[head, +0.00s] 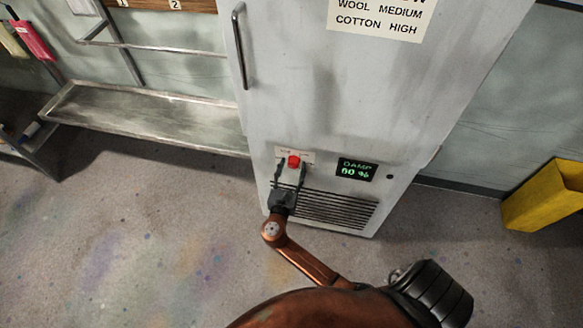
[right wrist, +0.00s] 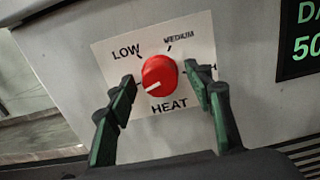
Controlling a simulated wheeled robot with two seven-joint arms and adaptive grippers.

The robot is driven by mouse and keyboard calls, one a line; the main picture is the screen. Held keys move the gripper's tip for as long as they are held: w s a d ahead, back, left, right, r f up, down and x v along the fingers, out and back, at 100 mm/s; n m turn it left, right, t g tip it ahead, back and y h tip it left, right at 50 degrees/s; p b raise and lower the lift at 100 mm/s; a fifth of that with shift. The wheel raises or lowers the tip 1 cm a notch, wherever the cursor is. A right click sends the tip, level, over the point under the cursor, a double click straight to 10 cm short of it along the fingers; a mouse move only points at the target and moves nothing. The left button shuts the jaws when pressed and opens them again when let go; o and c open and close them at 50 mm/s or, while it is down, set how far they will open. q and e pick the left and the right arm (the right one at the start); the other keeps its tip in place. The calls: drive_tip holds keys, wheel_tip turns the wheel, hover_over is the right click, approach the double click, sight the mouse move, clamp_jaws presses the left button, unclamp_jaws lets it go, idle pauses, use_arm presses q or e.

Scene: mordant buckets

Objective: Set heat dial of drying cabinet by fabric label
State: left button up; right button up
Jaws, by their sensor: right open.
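The drying cabinet (head: 310,95) is pale grey. Its red heat dial (head: 293,161) sits low on the front. In the right wrist view the red dial (right wrist: 158,72) is on a white plate (right wrist: 113,58) reading LOW, MEDIUM and HEAT; the right-hand label is mostly hidden by a finger. The dial's white mark points to the lower left. My right gripper (head: 290,166) is open, with one finger on each side of the dial; contact is unclear. A label (head: 380,18) reads "WOOL MEDIUM, COTTON HIGH"; its top is cut off. My left gripper is not in view.
A green display (head: 356,169) right of the dial reads DAMP with a percentage. Vent slots (head: 335,208) lie below. A door handle (head: 240,48) is above. A metal rack (head: 150,115) stands left, with pink (head: 34,40) and yellow items beyond it. A yellow container (head: 545,195) stands right.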

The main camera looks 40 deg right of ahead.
drive_tip(key=shift+c, duration=0.2)
drive_tip(key=c, duration=1.1)
